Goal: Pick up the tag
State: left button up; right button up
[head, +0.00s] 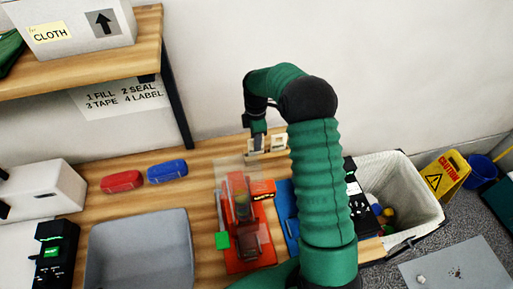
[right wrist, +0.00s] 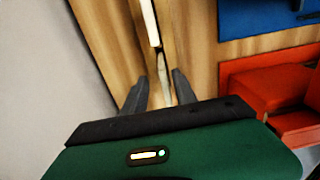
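My right gripper (head: 258,128) points down at the back edge of the wooden table, over a small cream holder (head: 268,146) with slot-like openings. In the right wrist view the two dark fingers of the right gripper (right wrist: 160,82) stand apart. A narrow pale piece (right wrist: 162,68) shows ahead of the gap between them; it may be the tag, but I cannot tell for sure. A white edge (right wrist: 150,22) lies just beyond it. I see no contact between the fingers and the pale piece. My left gripper is not in view.
A red device (head: 250,262) with a green-ended lever stands in front of the holder, with a blue item (head: 287,215) beside it. A grey bin (head: 140,250), red case (head: 122,181) and blue case (head: 167,171) are left. A lined crate (head: 415,195) is right. The wall is close behind.

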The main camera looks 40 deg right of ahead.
jog(key=f, duration=0.2)
jog(key=shift+s+f, duration=0.3)
jog(key=shift+f, duration=0.1)
jog(key=shift+a+f, duration=0.2)
jog(key=shift+w+a, duration=0.1)
jog(key=shift+a, duration=0.25)
jog(key=c, duration=0.4)
jog(key=shift+d, duration=0.4)
grip_shut()
jog(key=shift+f, duration=0.1)
jog(key=shift+a, duration=0.1)
